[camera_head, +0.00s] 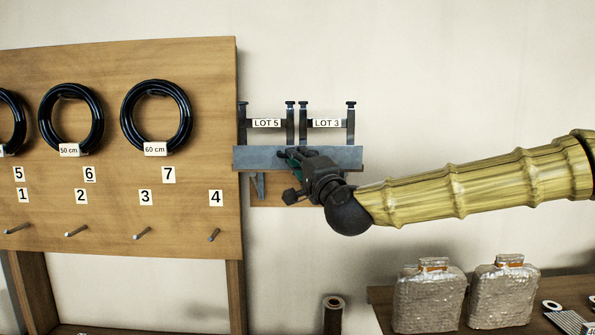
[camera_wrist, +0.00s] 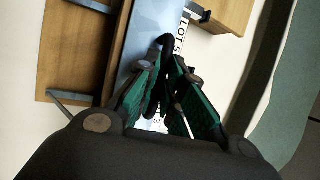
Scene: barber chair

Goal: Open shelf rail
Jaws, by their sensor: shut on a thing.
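The grey wall shelf (camera_head: 350,155) is right of the wooden board, with the LOT 5 label (camera_head: 267,123) and the LOT 3 label (camera_head: 327,123) above it between dark upright posts. My gripper (camera_head: 291,159) is at the shelf's front, near its middle. In the wrist view, the green-padded fingers of my gripper (camera_wrist: 168,65) close on a thin dark piece (camera_wrist: 166,42), seemingly the shelf rail. The fingers hide most of it. The shelf's pale blue-grey surface (camera_wrist: 148,25) runs behind the fingers there. I cannot tell how far the rail is open.
A wooden board (camera_head: 110,218) with black hose coils (camera_head: 157,117), number labels and metal pegs stands at left. Silvery wrapped packs (camera_head: 430,298) stand on a wooden surface at lower right. A dark roll (camera_head: 333,315) is below my gripper. The wall above the shelf is clear.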

